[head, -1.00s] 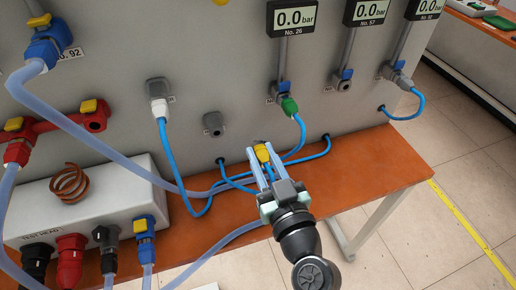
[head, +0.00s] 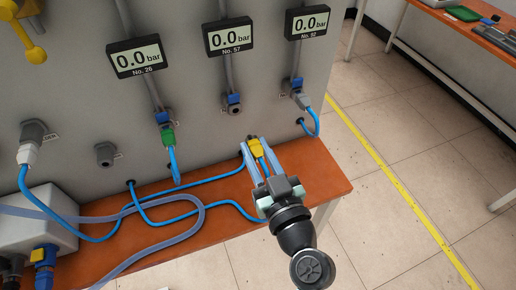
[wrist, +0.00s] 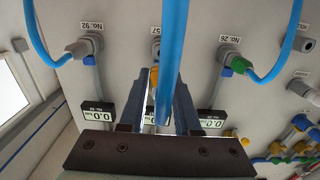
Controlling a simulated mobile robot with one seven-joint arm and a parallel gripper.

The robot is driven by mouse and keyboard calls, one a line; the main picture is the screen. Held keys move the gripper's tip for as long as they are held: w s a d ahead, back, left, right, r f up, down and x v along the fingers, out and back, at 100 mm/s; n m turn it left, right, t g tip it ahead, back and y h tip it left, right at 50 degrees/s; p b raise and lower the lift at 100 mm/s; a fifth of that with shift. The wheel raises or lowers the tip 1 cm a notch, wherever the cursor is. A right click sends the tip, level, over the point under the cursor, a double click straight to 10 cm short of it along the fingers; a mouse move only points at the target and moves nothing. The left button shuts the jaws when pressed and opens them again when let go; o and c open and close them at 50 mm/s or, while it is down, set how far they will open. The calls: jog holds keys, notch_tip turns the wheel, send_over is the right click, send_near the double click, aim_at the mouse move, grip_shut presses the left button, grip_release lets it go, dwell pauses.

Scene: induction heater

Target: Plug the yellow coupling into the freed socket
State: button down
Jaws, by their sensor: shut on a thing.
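My gripper (head: 256,143) is shut on the yellow coupling (head: 256,148), which has a blue hose and is held up in front of the panel. The empty socket under gauge No. 57 (head: 234,109) is above and slightly left of the coupling in the head view, apart from it. In the wrist view, the yellow coupling (wrist: 153,78) shows between the fingers, partly hidden by the blue hose (wrist: 170,60). The No. 57 socket (wrist: 156,44) appears just beyond it. The exact gap cannot be told.
A green coupling (head: 168,138) sits in the No. 26 socket on the left. A grey coupling (head: 301,100) sits in the No. 92 socket on the right. Blue hoses lie over the orange bench (head: 310,170). A bare grey socket (head: 105,154) is farther left.

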jog(key=shift+a+p+x, duration=0.2)
jog(key=shift+p+x, duration=0.15)
jog(key=shift+x, duration=0.6)
jog(key=shift+p+x, duration=0.45)
jog(key=shift+x, duration=1.5)
jog(key=shift+b+x, duration=0.4)
jog(key=shift+x, duration=0.35)
jog(key=shift+w, duration=0.1)
jog(key=shift+b, duration=1)
jog(key=shift+w+a, duration=0.1)
jog(key=shift+w, duration=0.5)
jog(key=c, duration=0.5)
grip_release()
jog(key=shift+c, duration=0.2)
